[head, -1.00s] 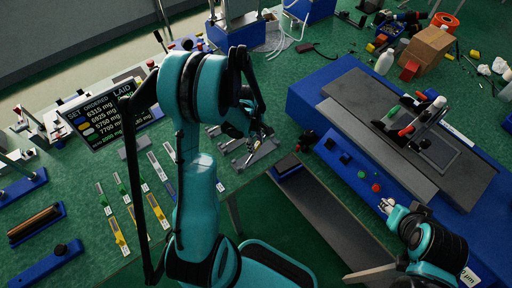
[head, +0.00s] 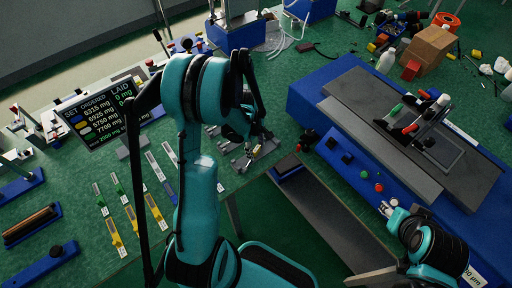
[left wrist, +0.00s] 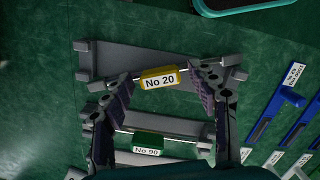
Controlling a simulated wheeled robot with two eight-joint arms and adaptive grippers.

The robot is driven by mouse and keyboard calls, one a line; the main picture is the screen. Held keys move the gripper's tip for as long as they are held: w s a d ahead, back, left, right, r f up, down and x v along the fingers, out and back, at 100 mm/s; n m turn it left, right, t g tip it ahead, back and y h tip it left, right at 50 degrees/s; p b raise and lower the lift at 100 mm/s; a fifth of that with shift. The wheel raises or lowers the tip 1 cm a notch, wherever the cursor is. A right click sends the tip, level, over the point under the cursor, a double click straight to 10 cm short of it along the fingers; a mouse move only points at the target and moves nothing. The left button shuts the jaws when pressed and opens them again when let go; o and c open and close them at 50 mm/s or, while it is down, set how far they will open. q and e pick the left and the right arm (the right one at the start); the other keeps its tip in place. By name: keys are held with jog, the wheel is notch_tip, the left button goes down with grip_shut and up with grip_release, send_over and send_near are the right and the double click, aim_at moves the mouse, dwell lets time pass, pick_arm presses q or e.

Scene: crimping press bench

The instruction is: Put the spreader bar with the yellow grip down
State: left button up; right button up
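The spreader bar with the yellow grip, marked No 20 (left wrist: 160,78), shows in the left wrist view at a grey stand (left wrist: 130,58). Its thin rod runs out on both sides of the grip; it appears to lie across the stand. My left gripper (left wrist: 162,75) has its fingertips on either side of the yellow grip, apart, with gaps to it. In the head view my left gripper (head: 252,148) is over the grey stands, and the yellow grip is tiny there. My right gripper (head: 385,208) is by the blue press; its finger opening is too small to judge.
A bar with a green grip, No 90 (left wrist: 148,145), sits on the neighbouring stand below. Blue-handled tools (left wrist: 292,98) lie to the right. In the head view the blue press (head: 335,160) stands right, a display (head: 95,118) left, and several coloured strips (head: 115,232) lie front left.

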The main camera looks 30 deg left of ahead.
pick_arm(q)
jog(key=shift+r+p, duration=0.25)
jog(key=shift+p, duration=0.05)
notch_tip(320, 180, up, 13)
jog(key=a+p, duration=0.1)
jog(key=p, duration=0.4)
jog(key=s+d+r+m+t+y, duration=0.1)
jog(key=s+d+r+m+t, duration=0.6)
jog(key=m, duration=1.1)
jog(key=s+d+r, duration=0.4)
jog(key=r, duration=0.2)
jog(key=shift+d, duration=0.4)
jog(key=shift+r, duration=0.1)
notch_tip(320, 180, down, 4)
jog(key=b, duration=0.4)
jog(key=shift+b, duration=0.35)
